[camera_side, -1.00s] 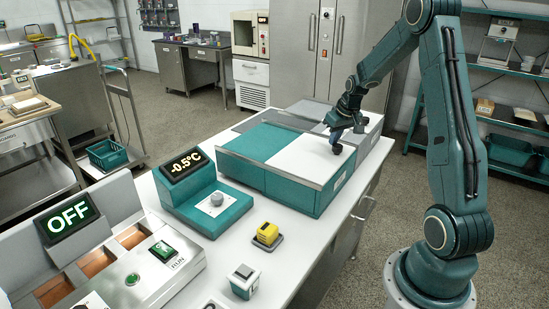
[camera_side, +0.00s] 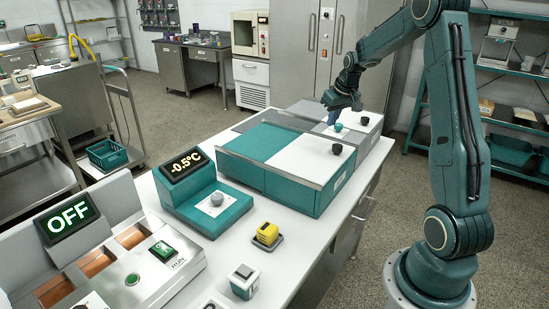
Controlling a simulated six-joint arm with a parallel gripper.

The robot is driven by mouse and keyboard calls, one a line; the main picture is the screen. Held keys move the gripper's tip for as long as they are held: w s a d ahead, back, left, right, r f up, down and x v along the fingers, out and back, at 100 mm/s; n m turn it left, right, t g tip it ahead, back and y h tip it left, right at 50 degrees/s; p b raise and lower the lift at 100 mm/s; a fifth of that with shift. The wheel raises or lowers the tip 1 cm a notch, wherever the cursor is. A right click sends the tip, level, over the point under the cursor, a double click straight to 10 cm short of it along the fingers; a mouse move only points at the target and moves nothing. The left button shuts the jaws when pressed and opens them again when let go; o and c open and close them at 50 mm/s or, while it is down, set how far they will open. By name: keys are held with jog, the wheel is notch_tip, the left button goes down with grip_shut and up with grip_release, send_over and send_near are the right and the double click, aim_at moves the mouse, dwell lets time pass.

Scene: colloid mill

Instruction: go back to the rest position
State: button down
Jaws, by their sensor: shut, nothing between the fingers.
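A black knob (camera_side: 337,149) stands on the unit's white top, apart from the gripper. A small teal knob (camera_side: 338,127) shows just beside and below the fingertips; I cannot tell if they touch. Another dark knob (camera_side: 365,121) sits farther right on the grey section.
On the bench (camera_side: 297,242) stand a teal console reading -0.5°C (camera_side: 206,197), a yellow block (camera_side: 267,233), a small white and green box (camera_side: 244,281) and a grey machine reading OFF (camera_side: 108,246). A steel cabinet (camera_side: 300,50) rises behind. Open air lies above the bench.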

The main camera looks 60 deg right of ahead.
jog(key=shift+v, duration=1.95)
jog(key=s+a+r+n, duration=0.1)
jog(key=s+a+r, duration=0.15)
jog(key=a, duration=0.45)
jog(key=s+a+r+n+t, duration=0.1)
jog(key=a+r, duration=0.3)
jog(key=a, duration=0.4)
jog(key=s+a+r+n, duration=0.1)
jog(key=a+r, duration=0.2)
jog(key=a, duration=0.4)
jog(key=s+a+f+n+t+y, duration=0.1)
jog(key=s+a+f+n, duration=0.1)
jog(key=s+a, duration=1)
jog(key=s, duration=0.3)
jog(key=shift+a+y, duration=0.2)
jog(key=shift+y, duration=0.2)
